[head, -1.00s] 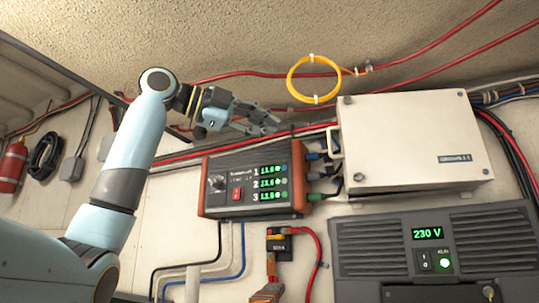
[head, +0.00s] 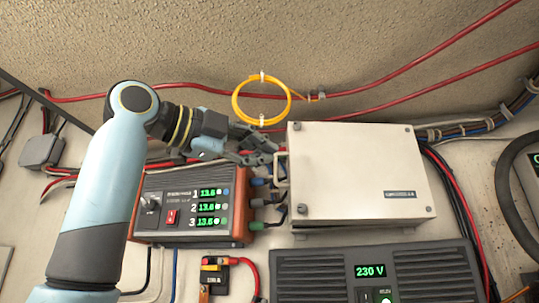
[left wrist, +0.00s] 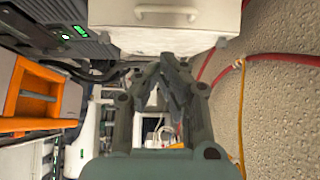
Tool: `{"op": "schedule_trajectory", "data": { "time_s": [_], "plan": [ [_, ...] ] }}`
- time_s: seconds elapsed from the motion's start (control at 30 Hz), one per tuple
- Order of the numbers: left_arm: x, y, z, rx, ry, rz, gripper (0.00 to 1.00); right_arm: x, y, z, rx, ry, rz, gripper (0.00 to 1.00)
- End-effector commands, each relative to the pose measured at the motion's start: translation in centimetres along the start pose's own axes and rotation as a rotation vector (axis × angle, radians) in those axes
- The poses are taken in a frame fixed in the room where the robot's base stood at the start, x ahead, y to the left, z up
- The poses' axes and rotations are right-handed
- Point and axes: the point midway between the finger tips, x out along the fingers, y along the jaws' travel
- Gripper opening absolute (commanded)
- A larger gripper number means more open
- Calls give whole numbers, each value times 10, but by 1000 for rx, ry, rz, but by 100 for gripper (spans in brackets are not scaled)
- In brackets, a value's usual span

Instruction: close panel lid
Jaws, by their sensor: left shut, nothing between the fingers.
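The cream panel lid (head: 360,172) is the large flat face of a box on the wall, with a small latch or screw at its corners. In the left wrist view, the lid's edge (left wrist: 165,40) and the handle (left wrist: 167,13) are at the top. I cannot tell whether the lid is fully seated. My right gripper is not in view.
An orange-sided charger (head: 190,205) with green displays sits below my left arm. Connectors and cables crowd the gap left of the box. A 230 V unit (head: 375,272) is below the lid. A yellow cable coil (head: 236,101) hangs above my gripper.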

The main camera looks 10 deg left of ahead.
Motion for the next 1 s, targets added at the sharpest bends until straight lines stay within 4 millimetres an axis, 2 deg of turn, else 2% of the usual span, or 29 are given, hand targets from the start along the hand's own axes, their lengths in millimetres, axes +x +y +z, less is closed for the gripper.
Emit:
{"op": "schedule_trajectory", "data": {
  "time_s": [0.07, 0.1, 0.3, 0.5, 0.83, 1.0],
  "plan": [
    [16, -2, -2, -5, 5, 3, 0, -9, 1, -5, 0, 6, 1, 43],
    [21, -2, 5, -3, -1, 5, 0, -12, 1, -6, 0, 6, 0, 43],
    [38, -1, 24, -1, -1, 3, 0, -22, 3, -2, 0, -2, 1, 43],
    [43, 0, 29, 1, -1, 1, 0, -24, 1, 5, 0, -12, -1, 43],
    [44, 1, 32, 0, -2, 2, 0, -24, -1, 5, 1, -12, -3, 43],
    [58, 0, 64, -1, -4, 5, 0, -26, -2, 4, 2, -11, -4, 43]
  ]
}}
